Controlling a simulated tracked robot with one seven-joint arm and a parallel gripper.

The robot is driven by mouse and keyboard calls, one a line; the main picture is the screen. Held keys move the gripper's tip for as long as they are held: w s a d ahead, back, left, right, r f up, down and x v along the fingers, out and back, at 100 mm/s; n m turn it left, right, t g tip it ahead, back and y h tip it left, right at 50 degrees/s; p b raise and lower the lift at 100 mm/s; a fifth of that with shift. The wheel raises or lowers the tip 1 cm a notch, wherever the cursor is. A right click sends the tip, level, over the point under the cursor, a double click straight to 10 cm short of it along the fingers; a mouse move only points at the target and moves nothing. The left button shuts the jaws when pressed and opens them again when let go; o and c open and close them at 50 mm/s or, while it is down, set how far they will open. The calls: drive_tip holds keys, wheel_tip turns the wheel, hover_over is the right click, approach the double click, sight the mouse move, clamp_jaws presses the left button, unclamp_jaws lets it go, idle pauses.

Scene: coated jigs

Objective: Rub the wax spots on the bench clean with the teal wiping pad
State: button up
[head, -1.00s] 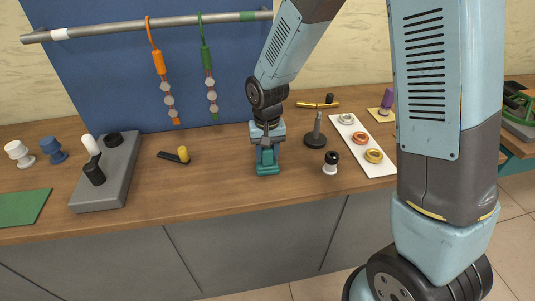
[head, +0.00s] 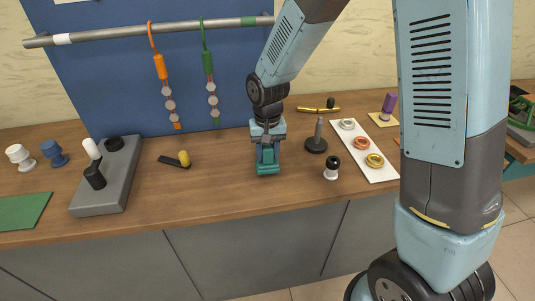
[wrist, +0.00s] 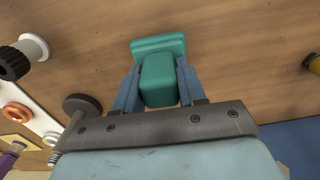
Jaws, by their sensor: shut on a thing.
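My gripper (head: 267,154) points down over the middle of the wooden bench (head: 225,205). It is shut on the teal wiping pad (head: 268,170), whose wide base is low at the bench top; I cannot tell whether it touches. In the wrist view the pad (wrist: 158,47) shows its block between my two fingers (wrist: 158,88) and its flat base beyond them. No wax spots can be made out on the bench in either view; any under the pad or arm are hidden.
A black-and-white knobbed piece (head: 332,167) and a dark post on a round base (head: 316,142) stand just right of the pad. A white strip with rings (head: 378,174) lies farther right. A black strap with a yellow end (head: 176,161) lies left. The bench front is clear.

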idle(0.3)
drive_tip(key=shift+s+d+f, duration=0.1)
drive_tip(key=shift+s+d, duration=0.1)
drive_tip(key=shift+s, duration=0.6)
drive_tip(key=shift+s+d+r, duration=0.1)
drive_tip(key=shift+s+d, duration=0.05)
drive_tip(key=shift+s, duration=0.65)
drive_tip(key=shift+s+d+f, duration=0.1)
drive_tip(key=shift+s+d, duration=0.1)
drive_tip(key=shift+s, duration=0.6)
drive_tip(key=shift+f, duration=0.6)
drive_tip(key=shift+s+d+r, duration=0.1)
drive_tip(key=shift+s, duration=0.3)
drive_tip(key=shift+w, duration=0.1)
drive_tip(key=shift+w+a, duration=0.2)
drive_tip(key=shift+w, duration=0.55)
drive_tip(key=shift+s, duration=0.1)
